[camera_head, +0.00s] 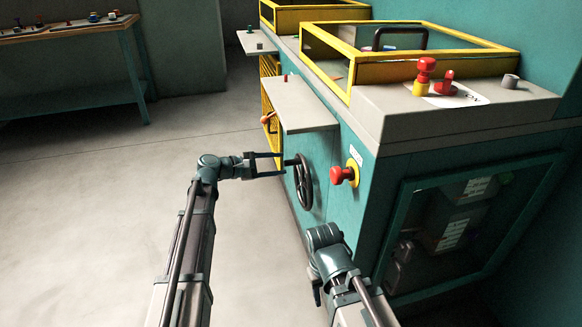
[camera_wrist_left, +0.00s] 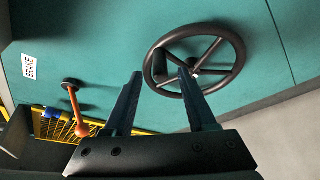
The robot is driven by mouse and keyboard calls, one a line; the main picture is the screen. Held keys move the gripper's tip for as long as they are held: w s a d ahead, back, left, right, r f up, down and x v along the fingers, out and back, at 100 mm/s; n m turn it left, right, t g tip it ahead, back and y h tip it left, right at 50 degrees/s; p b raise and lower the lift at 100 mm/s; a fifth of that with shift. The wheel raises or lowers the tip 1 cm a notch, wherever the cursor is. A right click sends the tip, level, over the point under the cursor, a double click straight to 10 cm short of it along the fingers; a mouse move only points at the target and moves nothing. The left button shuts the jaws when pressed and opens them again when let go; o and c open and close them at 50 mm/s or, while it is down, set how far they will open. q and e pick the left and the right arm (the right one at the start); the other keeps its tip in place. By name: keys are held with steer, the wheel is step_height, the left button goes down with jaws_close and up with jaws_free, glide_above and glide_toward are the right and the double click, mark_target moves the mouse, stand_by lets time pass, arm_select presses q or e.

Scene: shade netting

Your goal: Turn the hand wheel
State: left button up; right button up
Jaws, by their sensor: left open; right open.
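The dark hand wheel (camera_head: 307,180) stands on the teal side of the machine, below the grey shelf. My left gripper (camera_head: 281,164) is open and empty, its fingers pointing at the wheel from the left. In the left wrist view the spoked wheel (camera_wrist_left: 240,52) lies ahead of the open left fingers (camera_wrist_left: 160,73). One fingertip overlaps the wheel's middle there; whether it touches cannot be told. My right gripper (camera_head: 323,236) is low in front of the machine, below the red knob, apart from the wheel. Its fingers are hidden.
A red knob on a yellow base (camera_head: 344,175) sticks out right of the wheel. An orange-handled lever (camera_wrist_left: 76,112) shows in the left wrist view. The floor (camera_head: 90,220) at left is clear.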

mark_target(285, 164)
arm_select(q)
steer(key=shift+b+x, duration=0.55)
steer(key=shift+x, duration=2.25)
jaws_close()
